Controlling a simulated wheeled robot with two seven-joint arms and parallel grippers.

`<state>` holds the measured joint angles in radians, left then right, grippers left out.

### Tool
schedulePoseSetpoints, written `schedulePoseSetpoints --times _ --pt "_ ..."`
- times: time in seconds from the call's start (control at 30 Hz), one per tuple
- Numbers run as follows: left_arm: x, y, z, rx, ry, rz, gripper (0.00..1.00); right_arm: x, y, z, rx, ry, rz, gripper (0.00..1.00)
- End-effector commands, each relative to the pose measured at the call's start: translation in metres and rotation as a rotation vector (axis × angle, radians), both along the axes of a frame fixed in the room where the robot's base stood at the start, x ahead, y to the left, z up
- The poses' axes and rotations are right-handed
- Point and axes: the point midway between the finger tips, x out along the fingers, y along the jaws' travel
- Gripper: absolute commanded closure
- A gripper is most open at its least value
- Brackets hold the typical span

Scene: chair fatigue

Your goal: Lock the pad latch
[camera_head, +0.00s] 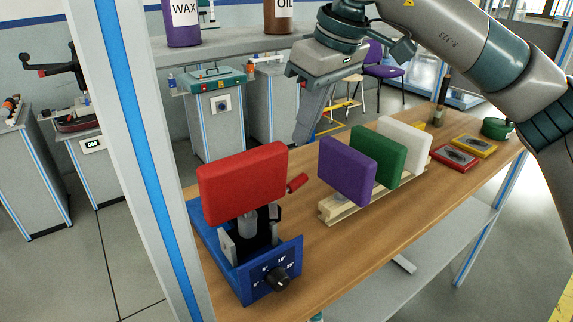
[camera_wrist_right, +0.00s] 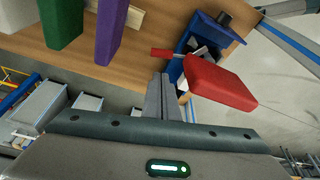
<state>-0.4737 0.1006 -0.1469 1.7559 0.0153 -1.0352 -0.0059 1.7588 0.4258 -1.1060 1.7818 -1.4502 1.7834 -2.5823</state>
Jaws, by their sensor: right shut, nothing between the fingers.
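A red pad (camera_head: 242,183) stands upright in a blue fixture (camera_head: 236,283) at the near left of the wooden table. A red latch handle (camera_head: 297,183) sticks out to the right behind the pad. In the right wrist view the red pad (camera_wrist_right: 218,84), the blue fixture (camera_wrist_right: 176,68) and the handle (camera_wrist_right: 165,53) show ahead of the fingers. My right gripper (camera_head: 301,140) is shut and empty, with its fingers pointing down, above and behind the handle and apart from it. The latch mechanism is partly hidden behind the pad. My left gripper is not in view.
Purple (camera_head: 347,171), green (camera_head: 377,156) and white (camera_head: 404,142) pads stand in a wooden rack (camera_head: 328,209) right of the fixture. A black dial (camera_head: 277,281) is on the fixture's front. A grey post (camera_head: 128,120) rises at the left. Bare table lies between fixture and rack.

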Motion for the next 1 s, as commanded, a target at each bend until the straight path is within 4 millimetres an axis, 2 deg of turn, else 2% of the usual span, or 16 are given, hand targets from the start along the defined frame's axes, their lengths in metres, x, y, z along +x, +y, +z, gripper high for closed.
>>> schedulePoseSetpoints --times 0.27,0.47,0.77,1.0 --pt "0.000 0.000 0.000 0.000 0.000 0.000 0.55 0.000 0.000 -0.002 0.000 0.002 -0.001 1.00" --pt "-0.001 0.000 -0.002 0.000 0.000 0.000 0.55 0.003 0.003 -0.014 -0.001 0.003 -0.002 1.00" --pt "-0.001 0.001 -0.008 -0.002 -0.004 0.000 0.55 0.011 0.013 -0.053 0.000 0.005 -0.001 1.00" --pt "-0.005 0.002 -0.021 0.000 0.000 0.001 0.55 0.018 0.021 -0.083 0.001 0.003 -0.001 1.00"
